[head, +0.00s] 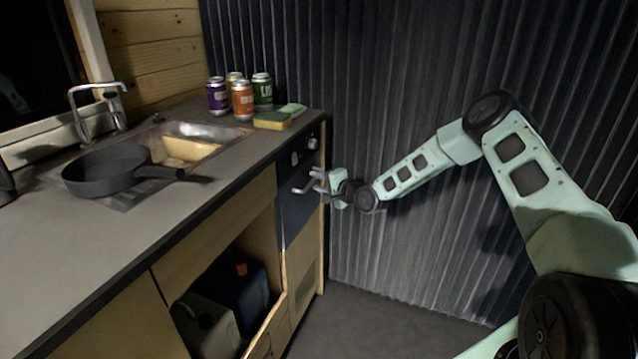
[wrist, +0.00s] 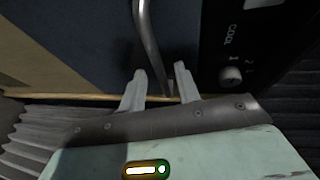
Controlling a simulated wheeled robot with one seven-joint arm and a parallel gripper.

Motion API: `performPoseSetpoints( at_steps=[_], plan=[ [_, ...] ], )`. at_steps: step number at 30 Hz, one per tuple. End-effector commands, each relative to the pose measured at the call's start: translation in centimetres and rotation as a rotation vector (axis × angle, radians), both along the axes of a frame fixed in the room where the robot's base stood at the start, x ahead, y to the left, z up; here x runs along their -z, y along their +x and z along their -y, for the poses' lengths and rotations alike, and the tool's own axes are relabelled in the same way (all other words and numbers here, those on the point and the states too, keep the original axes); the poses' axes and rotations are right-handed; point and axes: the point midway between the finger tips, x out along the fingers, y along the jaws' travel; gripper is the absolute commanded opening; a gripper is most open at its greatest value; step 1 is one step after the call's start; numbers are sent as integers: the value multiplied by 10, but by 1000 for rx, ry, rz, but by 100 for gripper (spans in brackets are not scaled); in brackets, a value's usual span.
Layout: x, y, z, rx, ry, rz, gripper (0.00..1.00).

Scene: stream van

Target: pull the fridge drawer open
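The fridge drawer has a dark blue front (head: 291,215) at the far end of the counter and looks shut, flush with the cabinet. It also fills the upper part of the wrist view (wrist: 90,45). Its curved metal handle (wrist: 148,35) runs down the wrist view, with its lower end close to the gap between my fingertips. My gripper (head: 318,182) is in front of the drawer at handle height, and in the wrist view (wrist: 161,72) its two pale fingers are apart. I cannot tell whether a finger touches the handle.
A control strip with a knob (wrist: 231,75) is beside the drawer front. The counter (head: 215,165) above holds a black pan (head: 105,172), several cans and a sponge (head: 271,120). A corrugated dark wall (head: 430,60) stands close behind my arm.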

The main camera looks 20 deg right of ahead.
Motion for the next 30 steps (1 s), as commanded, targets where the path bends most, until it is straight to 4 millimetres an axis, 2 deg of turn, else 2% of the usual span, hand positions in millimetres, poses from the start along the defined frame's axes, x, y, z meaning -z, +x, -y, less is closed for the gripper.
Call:
performPoseSetpoints(
  at_steps=[5, 6, 9, 10, 20, 26, 30],
  plan=[
    [0, 0, 0, 0, 0, 0, 32],
    [0, 0, 0, 0, 0, 0, 30],
    [0, 0, 0, 0, 0, 0, 2],
    [0, 0, 0, 0, 0, 0, 0],
    [0, -4, 4, 0, 0, -1, 0],
    [0, -19, 17, 1, 0, -1, 0],
    [0, -36, 33, 2, -1, -3, 0]
  ],
)
